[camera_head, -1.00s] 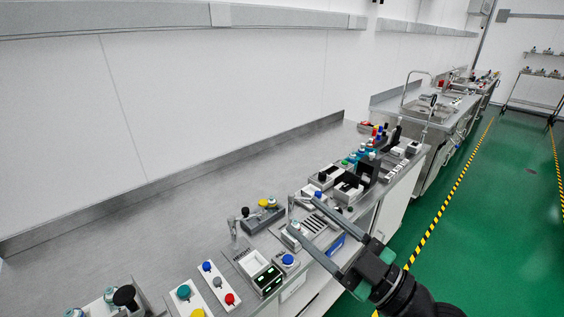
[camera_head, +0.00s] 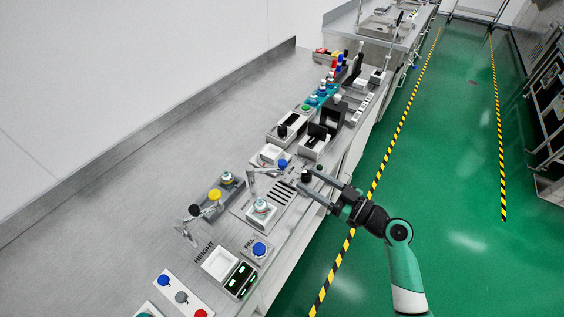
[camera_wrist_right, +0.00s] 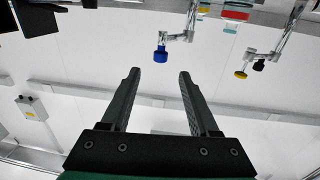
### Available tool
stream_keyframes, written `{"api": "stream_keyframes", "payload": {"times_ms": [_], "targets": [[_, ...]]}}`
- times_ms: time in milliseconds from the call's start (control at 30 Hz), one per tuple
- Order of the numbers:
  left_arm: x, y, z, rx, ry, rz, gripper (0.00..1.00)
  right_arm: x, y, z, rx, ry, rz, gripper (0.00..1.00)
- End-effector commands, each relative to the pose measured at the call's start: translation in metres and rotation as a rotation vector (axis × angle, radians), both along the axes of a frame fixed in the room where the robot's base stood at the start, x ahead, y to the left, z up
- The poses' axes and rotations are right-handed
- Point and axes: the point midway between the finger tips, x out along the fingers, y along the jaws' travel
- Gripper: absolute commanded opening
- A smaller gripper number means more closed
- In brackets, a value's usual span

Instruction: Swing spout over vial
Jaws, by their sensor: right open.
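A small white-and-teal vial (camera_head: 261,206) stands in a white square holder on the bench in the head view. A bent metal spout (camera_head: 252,181) rises just behind the vial, and I cannot tell whether its outlet is over the vial. My right gripper (camera_head: 305,178) is open to the right of the vial, by the far end of a slotted plate, close to a dark knob. In the right wrist view its open fingers (camera_wrist_right: 159,74) have nothing between them. A blue knob on a metal fitting (camera_wrist_right: 161,54) shows just beyond the fingertips. My left gripper is not in view.
A second metal fitting (camera_head: 187,229) stands left of the vial, near a yellow knob (camera_head: 215,195). A white box (camera_head: 220,263) and a blue button (camera_head: 259,249) are nearer. Several devices line the bench beyond. The bench behind is clear.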

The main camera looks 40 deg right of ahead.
Motion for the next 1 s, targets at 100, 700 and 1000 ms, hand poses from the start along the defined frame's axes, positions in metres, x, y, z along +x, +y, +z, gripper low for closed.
{"api": "stream_keyframes", "payload": {"times_ms": [100,700,1000], "targets": [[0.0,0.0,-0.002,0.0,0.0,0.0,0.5,0.026,0.005,0.0,-0.002,-0.001,0.006,0.61],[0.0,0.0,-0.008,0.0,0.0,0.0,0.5,0.099,0.015,0.0,-0.001,0.0,0.001,0.61],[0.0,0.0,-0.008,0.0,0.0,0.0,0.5,0.098,0.015,0.0,-0.001,0.0,0.001,0.25]]}}
